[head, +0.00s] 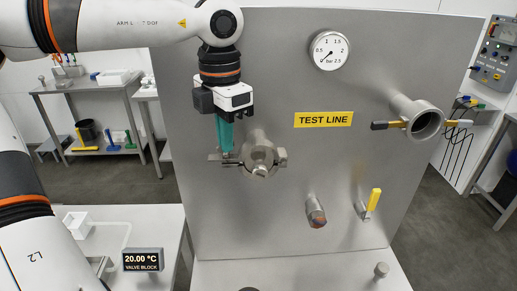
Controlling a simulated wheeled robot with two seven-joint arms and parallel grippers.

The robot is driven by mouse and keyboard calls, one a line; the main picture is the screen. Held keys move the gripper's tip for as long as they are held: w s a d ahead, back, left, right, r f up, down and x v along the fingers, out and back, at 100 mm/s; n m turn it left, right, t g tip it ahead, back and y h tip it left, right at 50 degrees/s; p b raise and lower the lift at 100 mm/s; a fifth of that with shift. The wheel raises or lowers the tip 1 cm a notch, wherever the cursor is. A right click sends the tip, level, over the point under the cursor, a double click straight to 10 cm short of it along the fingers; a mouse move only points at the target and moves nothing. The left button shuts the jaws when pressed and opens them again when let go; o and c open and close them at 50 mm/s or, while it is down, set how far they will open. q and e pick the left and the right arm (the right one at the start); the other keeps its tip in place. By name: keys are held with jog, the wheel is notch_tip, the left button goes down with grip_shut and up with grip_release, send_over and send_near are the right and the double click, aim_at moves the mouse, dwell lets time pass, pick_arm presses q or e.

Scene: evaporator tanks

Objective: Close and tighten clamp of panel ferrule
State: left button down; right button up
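The panel ferrule (260,169) sticks out of the steel panel, left of centre in the head view. A metal clamp (279,155) sits around it, with a lug on the right and a bar reaching out on the left. Whether the clamp is closed or tight cannot be made out. My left gripper (226,152) points down with teal fingers, and its tips are at the left bar of the clamp. The fingers overlap from this angle, so their gap and any contact are hidden. My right gripper is not in view.
On the panel (330,190) are a pressure gauge (325,50), a large pipe outlet (424,121) with a black-and-yellow handle beside it, a capped stub (316,214) and a yellow-levered valve (373,200). Space directly below the clamp is clear.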

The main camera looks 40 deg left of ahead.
pick_arm(q)
jog(key=shift+m, duration=1.2)
jog(key=shift+r+m+p, duration=0.1)
jog(key=shift+m+p, duration=0.25)
jog(key=shift+m, duration=0.75)
jog(key=shift+m+p, duration=0.3)
jog(key=shift+m, duration=0.8)
